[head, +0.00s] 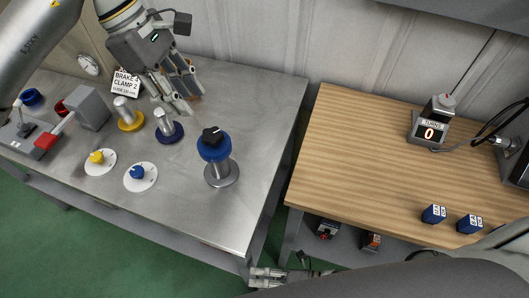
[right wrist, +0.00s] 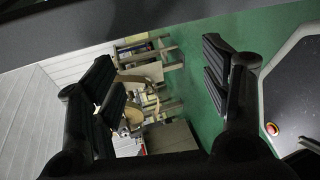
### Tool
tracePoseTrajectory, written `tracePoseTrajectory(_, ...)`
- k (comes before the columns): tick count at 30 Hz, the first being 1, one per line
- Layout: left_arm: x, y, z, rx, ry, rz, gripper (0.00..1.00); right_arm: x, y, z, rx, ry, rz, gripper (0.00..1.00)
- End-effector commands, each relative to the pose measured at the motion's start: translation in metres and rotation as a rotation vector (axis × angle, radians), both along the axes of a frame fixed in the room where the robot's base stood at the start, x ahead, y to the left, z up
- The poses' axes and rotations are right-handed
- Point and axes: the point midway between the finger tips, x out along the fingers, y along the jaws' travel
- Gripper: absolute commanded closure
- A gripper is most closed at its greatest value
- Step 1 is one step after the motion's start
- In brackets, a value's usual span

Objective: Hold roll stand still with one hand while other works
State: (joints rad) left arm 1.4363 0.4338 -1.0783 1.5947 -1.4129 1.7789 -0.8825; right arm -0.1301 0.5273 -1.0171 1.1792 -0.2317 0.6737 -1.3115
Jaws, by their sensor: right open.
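The likely roll stand is a blue roll with a black knob (head: 214,146) on a metal post with a round base (head: 221,174), upright near the right side of the grey metal table (head: 235,105). My left gripper (head: 182,104) hangs over the table, up and left of the stand and apart from it, above a post with a blue collar. Its fingers overlap in this view, so I cannot tell if it is open. My right gripper (head: 268,277) is low, in front of the gap between the tables. In the right wrist view its fingers (right wrist: 160,85) are spread and empty.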

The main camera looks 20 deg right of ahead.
Motion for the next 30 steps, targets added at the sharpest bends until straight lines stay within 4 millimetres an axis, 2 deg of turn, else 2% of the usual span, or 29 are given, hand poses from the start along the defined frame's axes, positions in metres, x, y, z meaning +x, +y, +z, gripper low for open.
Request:
tracePoseTrajectory(1,0.0,0.0,0.0,0.0,0.0,0.0,0.64,-0.016,0.002,0.019,0.008,-0.129,0.13,0.29)
tracePoseTrajectory(4,0.0,0.0,0.0,0.0,0.0,0.0,0.64,-0.061,0.002,0.056,0.052,-0.399,0.393,0.29)
tracePoseTrajectory(8,0.0,0.0,0.0,0.0,0.0,0.0,0.64,-0.124,-0.02,0.096,0.156,-0.71,0.69,0.29)
tracePoseTrajectory(12,0.0,0.0,0.0,0.0,0.0,0.0,0.64,-0.185,-0.061,0.137,0.32,-0.961,0.927,0.29)
tracePoseTrajectory(14,0.0,0.0,0.0,0.0,0.0,0.0,0.64,-0.208,-0.081,0.156,0.402,-1.04,1.001,0.29)
tracePoseTrajectory(18,0.0,0.0,0.0,0.0,0.0,0.0,0.64,-0.25,-0.133,0.207,0.61,-1.155,1.109,0.29)
tracePoseTrajectory(21,0.0,0.0,0.0,0.0,0.0,0.0,0.64,-0.271,-0.166,0.251,0.752,-1.172,1.133,0.29)
tracePoseTrajectory(24,0.0,0.0,0.0,0.0,0.0,0.0,0.64,-0.283,-0.192,0.297,0.87,-1.148,1.121,0.29)
tracePoseTrajectory(30,0.0,0.0,0.0,0.0,0.0,0.0,0.64,-0.289,-0.222,0.371,1.023,-1.075,1.064,0.29)
